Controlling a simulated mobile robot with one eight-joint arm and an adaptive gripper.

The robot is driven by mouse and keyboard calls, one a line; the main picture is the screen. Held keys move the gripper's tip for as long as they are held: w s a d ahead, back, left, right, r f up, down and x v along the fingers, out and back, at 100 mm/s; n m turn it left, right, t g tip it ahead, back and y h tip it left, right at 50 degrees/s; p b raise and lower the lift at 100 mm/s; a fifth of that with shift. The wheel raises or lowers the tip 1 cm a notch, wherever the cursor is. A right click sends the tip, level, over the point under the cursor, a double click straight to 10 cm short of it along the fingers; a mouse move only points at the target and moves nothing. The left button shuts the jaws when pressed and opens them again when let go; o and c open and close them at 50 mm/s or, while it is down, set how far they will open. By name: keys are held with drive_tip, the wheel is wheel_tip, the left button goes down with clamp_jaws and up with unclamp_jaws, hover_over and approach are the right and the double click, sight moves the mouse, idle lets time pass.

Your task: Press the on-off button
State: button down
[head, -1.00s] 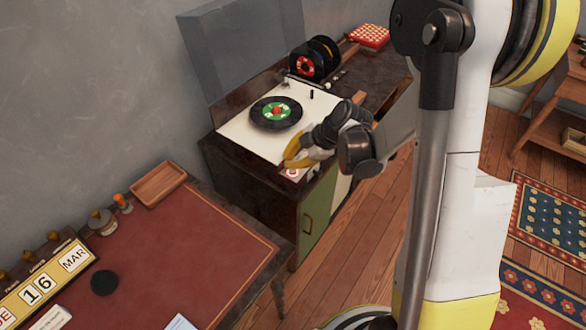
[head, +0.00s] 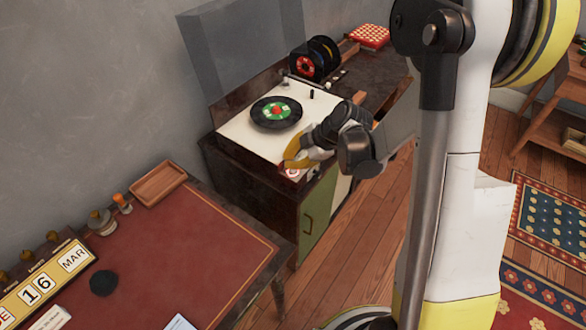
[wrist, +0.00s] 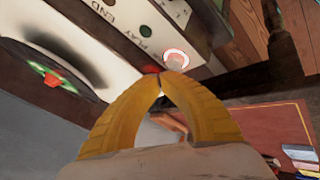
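The record player (head: 236,128) has a cream top with a black record (head: 276,113) on it. A round white button with a red ring (wrist: 176,58) sits on its front corner panel, just beyond my fingertips in the wrist view. The button (head: 292,173) also shows in the head view. My gripper (head: 287,164) has yellow fingers, and its tips meet in the wrist view (wrist: 160,86). It is shut and holds nothing. The tips are very close to the button; I cannot tell whether they touch it.
A dark green round control (wrist: 145,31) sits beside the "PLAY" and "END" lettering. A red-topped desk (head: 190,250) stands front left, with a wooden tray (head: 159,182). A record rack (head: 315,58) stands behind the player. Wood floor lies to the right.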

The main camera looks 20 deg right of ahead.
drive_tip(key=shift+f, duration=0.4)
drive_tip(key=shift+f+b, duration=0.35)
drive_tip(key=shift+b, duration=0.3)
drive_tip(key=shift+r, duration=0.1)
drive_tip(key=shift+r+p, duration=0.6)
drive_tip(key=shift+r, duration=0.15)
wheel_tip(320, 180, up, 6)
drive_tip(key=p, duration=0.4)
idle(0.5)
